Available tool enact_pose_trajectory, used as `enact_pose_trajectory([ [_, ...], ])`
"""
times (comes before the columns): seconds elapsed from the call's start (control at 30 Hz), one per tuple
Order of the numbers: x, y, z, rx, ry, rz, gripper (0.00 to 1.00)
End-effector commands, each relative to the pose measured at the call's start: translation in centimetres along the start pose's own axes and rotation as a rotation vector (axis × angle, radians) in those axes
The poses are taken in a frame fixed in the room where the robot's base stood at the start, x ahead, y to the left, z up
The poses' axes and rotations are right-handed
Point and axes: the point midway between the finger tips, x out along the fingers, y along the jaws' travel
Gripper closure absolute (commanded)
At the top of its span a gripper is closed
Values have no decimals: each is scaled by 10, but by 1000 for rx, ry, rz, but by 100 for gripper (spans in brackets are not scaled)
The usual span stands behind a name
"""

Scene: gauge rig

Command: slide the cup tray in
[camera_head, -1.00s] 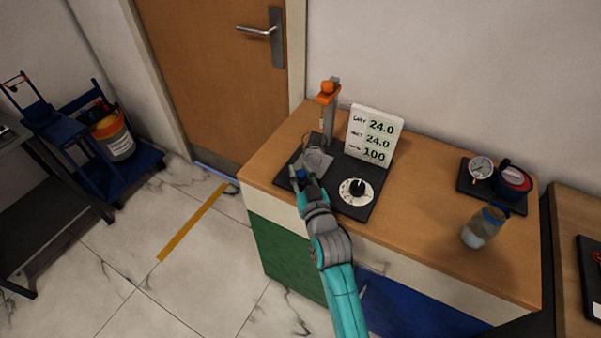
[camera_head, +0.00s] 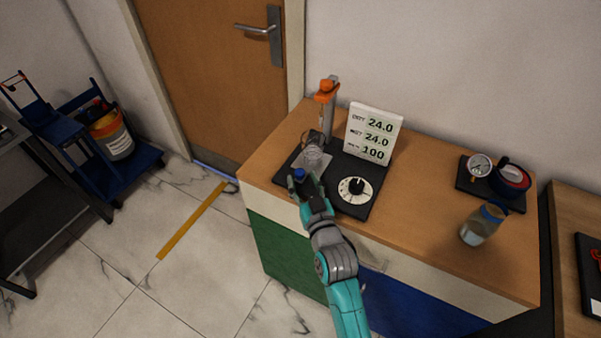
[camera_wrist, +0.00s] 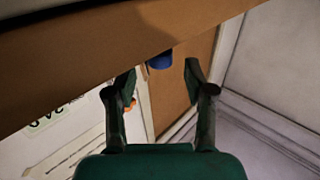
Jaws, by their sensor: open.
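The cup tray (camera_head: 324,163) is a light grey plate on the black base of the rig, under the orange-topped post. A clear cup (camera_head: 313,157) stands on it. A small blue knob (camera_head: 299,174) is at the tray's near left end. It also shows in the wrist view (camera_wrist: 160,60), just beyond the fingertips. My gripper (camera_head: 308,183) is by the knob, on its near side. In the wrist view my gripper (camera_wrist: 160,74) has its fingers apart with nothing between them. Whether a finger touches the knob I cannot tell.
A black dial (camera_head: 356,187) on a white disc is right of my gripper. A display board (camera_head: 375,133) stands behind it, reading 24.0, 24.0 and 100. A jar (camera_head: 484,225) and a gauge (camera_head: 480,166) are farther right. The table's left edge is close.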

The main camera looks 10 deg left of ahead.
Motion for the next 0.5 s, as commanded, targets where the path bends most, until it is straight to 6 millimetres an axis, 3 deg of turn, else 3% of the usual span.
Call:
enact_pose_trajectory([
  [0.2,-42,0,1,0,-2,1,46],
  [0.5,-78,0,0,0,0,0,46],
])
